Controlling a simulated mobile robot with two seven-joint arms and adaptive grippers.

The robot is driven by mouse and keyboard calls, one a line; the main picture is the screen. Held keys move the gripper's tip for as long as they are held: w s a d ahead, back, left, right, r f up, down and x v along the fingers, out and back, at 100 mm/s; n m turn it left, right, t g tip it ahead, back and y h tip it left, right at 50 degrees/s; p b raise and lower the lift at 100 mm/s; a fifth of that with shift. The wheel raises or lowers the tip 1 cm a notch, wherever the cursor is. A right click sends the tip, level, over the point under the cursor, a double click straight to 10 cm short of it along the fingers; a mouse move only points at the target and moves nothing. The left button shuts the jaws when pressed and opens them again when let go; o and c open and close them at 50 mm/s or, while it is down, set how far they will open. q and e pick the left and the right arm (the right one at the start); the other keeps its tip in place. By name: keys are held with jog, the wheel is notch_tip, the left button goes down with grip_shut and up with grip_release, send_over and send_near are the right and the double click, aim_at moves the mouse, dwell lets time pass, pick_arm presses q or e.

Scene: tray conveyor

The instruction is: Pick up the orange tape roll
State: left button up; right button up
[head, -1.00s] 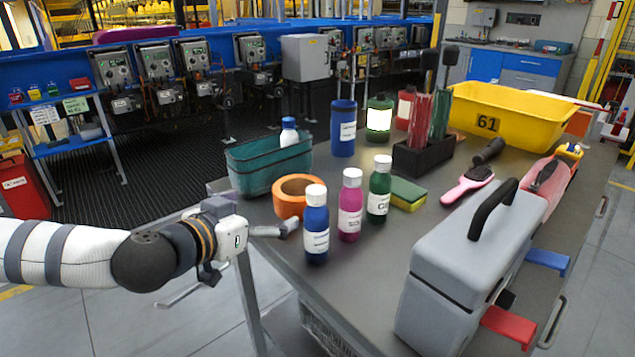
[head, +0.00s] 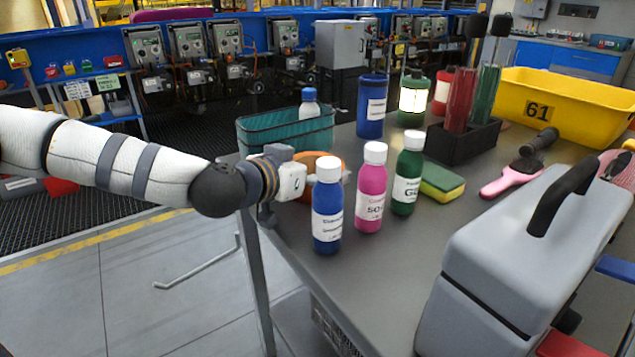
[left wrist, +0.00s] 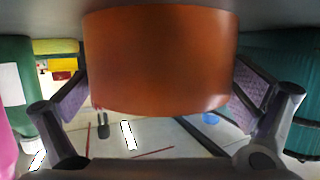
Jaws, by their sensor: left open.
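The orange tape roll (head: 322,164) stands on the grey table in the head view, partly hidden behind my left gripper and the blue bottle. In the left wrist view the tape roll (left wrist: 160,60) fills the upper middle, close to the camera. My left gripper (left wrist: 160,100) is open, with one finger on each side of the roll. In the head view the fingers of my left gripper (head: 268,210) are mostly hidden. My right gripper is not in view.
Blue (head: 327,215), pink (head: 370,200) and green (head: 407,180) bottles stand just right of the roll. A teal basket (head: 285,135) holding a bottle is behind it. A grey toolbox (head: 520,255) takes up the right front. The table's left edge lies below my gripper.

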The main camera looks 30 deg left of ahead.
pick_arm(q)
jog(key=shift+r, duration=0.1)
jog(key=shift+c, duration=0.6)
jog(key=c, duration=1.1)
notch_tip(320, 180, up, 10)
jog(key=p, duration=0.4)
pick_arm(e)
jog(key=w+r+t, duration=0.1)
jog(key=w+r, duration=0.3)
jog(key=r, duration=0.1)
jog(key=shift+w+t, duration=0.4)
